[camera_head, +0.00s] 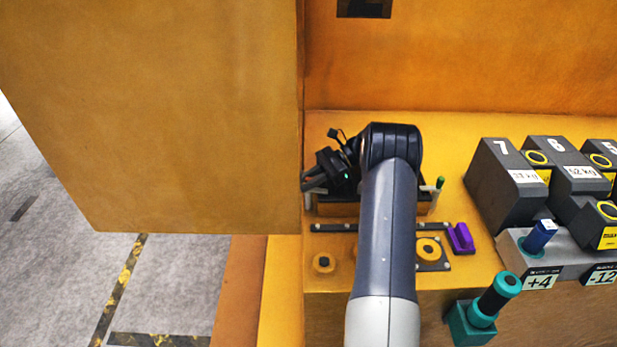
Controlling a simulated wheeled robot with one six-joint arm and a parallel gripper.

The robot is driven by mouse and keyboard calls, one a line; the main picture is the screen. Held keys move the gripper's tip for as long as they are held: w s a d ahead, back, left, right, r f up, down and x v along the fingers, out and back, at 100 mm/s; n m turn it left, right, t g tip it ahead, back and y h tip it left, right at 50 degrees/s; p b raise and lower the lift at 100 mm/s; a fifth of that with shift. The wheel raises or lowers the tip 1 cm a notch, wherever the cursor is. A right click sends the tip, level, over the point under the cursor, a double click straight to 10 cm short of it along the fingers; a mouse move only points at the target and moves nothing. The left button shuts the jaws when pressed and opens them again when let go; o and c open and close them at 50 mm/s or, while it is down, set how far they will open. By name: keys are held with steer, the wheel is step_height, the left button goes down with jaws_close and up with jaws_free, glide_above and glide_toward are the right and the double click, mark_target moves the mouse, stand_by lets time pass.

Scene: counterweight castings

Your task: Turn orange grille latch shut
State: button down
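My arm reaches in from the bottom, and my gripper (312,182) is a dark shape at its far end, turned to the left. Its fingers are beside the right edge of a large orange panel (190,110). I cannot tell whether they touch anything or how far apart they are. No grille latch shows clearly; my arm and gripper cover part of the area. A small orange knob with a dark centre (323,262) sits below the gripper. An orange ring (428,250) lies on a dark plate to the right of my arm.
A purple block (461,239) sits right of the dark plate. Black numbered weights (506,183) stand on the right. A teal post with a black knob (482,312) and a blue knob (539,236) are near the front. Grey floor (180,280) is open at lower left.

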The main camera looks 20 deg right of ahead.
steer(key=shift+r+n+g+p, duration=0.1)
steer(key=shift+n+g+p, duration=1.1)
steer(key=shift+g+p, duration=0.3)
steer(key=c, duration=1.3)
jaws_free()
steer(key=shift+c, duration=0.2)
steer(key=shift+f+b, duration=0.2)
steer(key=shift+b, duration=0.1)
